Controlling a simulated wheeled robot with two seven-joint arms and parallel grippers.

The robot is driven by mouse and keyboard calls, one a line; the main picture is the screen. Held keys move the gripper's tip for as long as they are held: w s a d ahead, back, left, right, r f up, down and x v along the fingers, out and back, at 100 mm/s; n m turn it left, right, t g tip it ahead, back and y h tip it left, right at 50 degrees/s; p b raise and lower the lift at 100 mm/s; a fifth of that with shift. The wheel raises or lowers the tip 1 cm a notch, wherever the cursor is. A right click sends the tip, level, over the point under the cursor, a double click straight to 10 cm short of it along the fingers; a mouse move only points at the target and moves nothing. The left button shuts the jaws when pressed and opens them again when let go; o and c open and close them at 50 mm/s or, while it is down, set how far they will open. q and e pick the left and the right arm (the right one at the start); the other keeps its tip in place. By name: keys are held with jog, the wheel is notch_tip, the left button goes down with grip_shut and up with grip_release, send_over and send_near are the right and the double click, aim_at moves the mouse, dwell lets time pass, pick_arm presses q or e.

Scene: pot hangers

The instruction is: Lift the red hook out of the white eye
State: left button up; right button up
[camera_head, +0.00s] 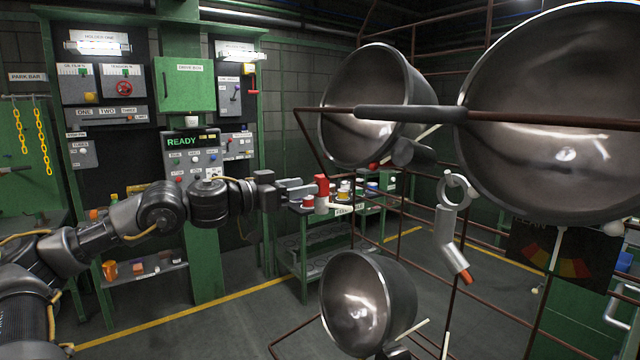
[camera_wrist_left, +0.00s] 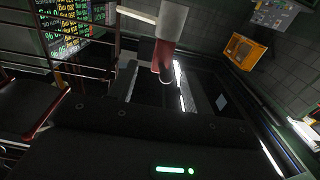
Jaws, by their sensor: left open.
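My left gripper (camera_head: 300,190) comes in from the left and is open. Just beyond its fingertips is a small upright piece, red (camera_head: 321,184) above and whitish (camera_head: 321,206) below. I cannot tell whether it lies between the fingers, nor make out a hook shape. In the left wrist view a pale cylinder with a red part (camera_wrist_left: 162,58) and a dark end shows ahead of the gripper. Further right in the head view, a silver ring (camera_head: 446,184) tops a tilted silver body with an orange-red tip (camera_head: 465,275). No clearly white eye can be made out. My right gripper is not in view.
Large metal bowls (camera_head: 370,105) hang on a brown bar frame at the right, one of them low (camera_head: 360,300). A green bench (camera_head: 300,240) with small coloured items stands behind my gripper.

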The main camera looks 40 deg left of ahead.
aim_at(315, 181)
pick_arm(q)
jog(key=p+x, duration=0.3)
jog(key=shift+w+a, duration=0.15)
jog(key=shift+w, duration=0.4)
jog(key=shift+w+d+f+p, duration=0.2)
jog(key=shift+w+d+p, duration=0.05)
jog(key=shift+w+p, duration=0.1)
jog(key=shift+s, duration=0.1)
grip_shut()
